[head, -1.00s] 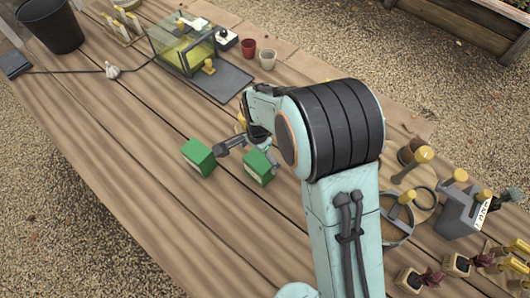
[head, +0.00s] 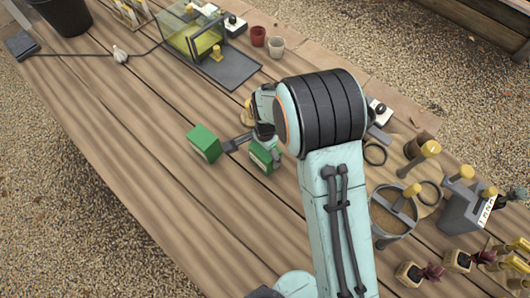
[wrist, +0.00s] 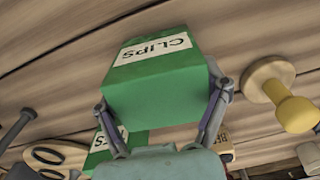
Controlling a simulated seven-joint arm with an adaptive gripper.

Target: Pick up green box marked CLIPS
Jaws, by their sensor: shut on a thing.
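A green box marked CLIPS (wrist: 155,90) fills the middle of the wrist view, its white label facing up and reading upside down. My gripper (wrist: 163,108) is shut on it, with one finger along each side. In the wrist view a green box with a partly hidden label (wrist: 100,155) shows behind my gripper.
The wooden table (head: 150,170) is clear at the front left. A glass tank (head: 190,35), a red pot (head: 258,36) and a pale pot (head: 276,46) stand at the back. Yellow-topped tools and a grey labelled holder (head: 468,208) crowd the right.

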